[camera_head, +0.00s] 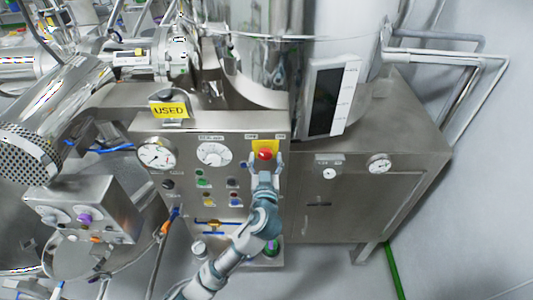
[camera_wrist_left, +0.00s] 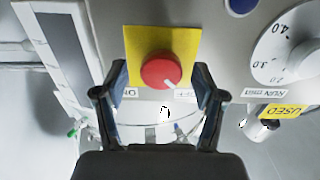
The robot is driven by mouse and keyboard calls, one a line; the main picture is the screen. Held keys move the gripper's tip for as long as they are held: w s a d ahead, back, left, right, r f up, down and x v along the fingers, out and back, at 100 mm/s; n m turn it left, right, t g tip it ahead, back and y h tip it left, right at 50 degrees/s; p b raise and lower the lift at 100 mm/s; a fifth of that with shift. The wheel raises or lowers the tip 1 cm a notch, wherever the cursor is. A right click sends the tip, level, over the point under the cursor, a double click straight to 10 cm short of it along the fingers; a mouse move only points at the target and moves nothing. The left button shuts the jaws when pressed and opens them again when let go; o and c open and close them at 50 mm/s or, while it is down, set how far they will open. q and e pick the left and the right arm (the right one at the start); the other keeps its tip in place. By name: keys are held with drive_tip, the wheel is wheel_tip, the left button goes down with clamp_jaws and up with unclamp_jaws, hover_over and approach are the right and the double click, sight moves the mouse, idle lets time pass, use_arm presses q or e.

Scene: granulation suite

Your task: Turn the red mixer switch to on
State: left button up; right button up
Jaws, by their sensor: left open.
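The red mixer switch (camera_head: 264,154) is a round red knob on a yellow plate (camera_head: 266,145), at the upper right of the steel control panel. In the left wrist view the red knob (camera_wrist_left: 161,70) sits on its yellow square (camera_wrist_left: 188,42), with a small pale mark near its edge. My left gripper (camera_head: 265,165) is at the knob in the head view. In the wrist view its open fingers (camera_wrist_left: 160,85) stand on either side of the knob, with a gap on each side. Labels beside the plate are partly readable. My right gripper is not in view.
The control panel (camera_head: 150,127) also carries gauges, a dial (camera_head: 214,154) and several coloured buttons below. A yellow USED sign (camera_head: 170,109) stands on its top. A large steel vessel (camera_head: 255,70) rises behind.

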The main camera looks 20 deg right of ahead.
use_arm(q)
drive_tip(key=shift+w, duration=0.6)
drive_tip(key=shift+d, duration=0.1)
drive_tip(key=c, duration=1.1)
